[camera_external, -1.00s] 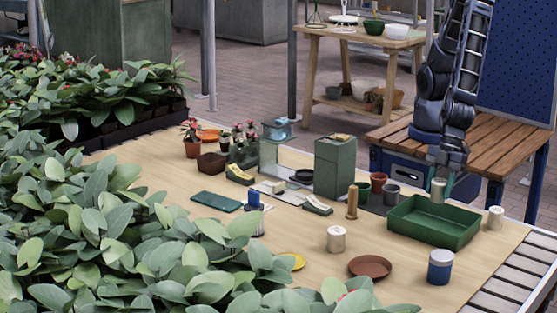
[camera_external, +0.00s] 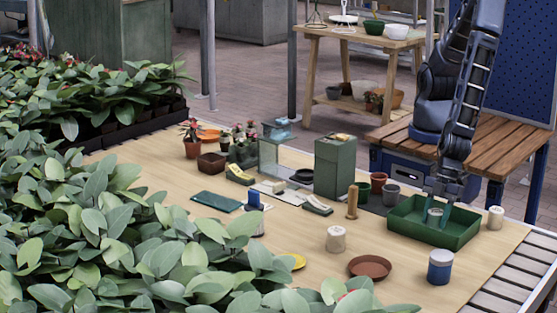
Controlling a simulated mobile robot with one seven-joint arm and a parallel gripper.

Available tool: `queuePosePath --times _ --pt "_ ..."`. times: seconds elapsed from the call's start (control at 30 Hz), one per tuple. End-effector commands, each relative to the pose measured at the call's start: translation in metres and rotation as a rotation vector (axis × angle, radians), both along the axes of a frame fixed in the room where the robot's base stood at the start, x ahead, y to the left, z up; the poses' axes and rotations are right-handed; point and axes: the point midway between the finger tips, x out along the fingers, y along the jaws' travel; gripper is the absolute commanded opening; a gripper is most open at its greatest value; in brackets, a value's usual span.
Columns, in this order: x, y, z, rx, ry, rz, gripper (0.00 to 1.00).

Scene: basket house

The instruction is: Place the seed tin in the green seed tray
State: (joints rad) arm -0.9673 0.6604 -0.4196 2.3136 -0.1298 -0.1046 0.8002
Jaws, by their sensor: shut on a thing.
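The green seed tray (camera_external: 433,236) is an open box on the right part of the wooden table. My gripper (camera_external: 437,222) reaches down into the tray from above. The tray's front wall hides the lower part of this area, so I cannot tell whether the tin touches the tray's floor.
A cream tin (camera_external: 495,218) stands right of the tray, another (camera_external: 336,239) to its left. A blue-and-white tin (camera_external: 440,267) and a brown saucer (camera_external: 370,267) are in front. Small pots (camera_external: 391,194) and a wooden peg (camera_external: 352,202) stand left of the tray.

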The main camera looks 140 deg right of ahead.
Motion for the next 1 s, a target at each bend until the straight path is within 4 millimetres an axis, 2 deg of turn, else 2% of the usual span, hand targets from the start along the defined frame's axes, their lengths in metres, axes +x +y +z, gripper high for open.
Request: queuePosePath --times 0.27,0.3,0.4,0.77,1.0 --pt "0.0 0.0 -0.002 0.0 0.0 0.0 0.21" --pt "0.0 0.0 -0.002 0.0 0.0 -0.001 0.46" --pt "0.0 0.0 -0.002 0.0 0.0 -0.001 0.65" --pt "0.0 0.0 0.001 0.001 -0.001 0.0 0.66" --pt "-0.008 0.001 0.023 0.003 -0.003 0.0 0.66"
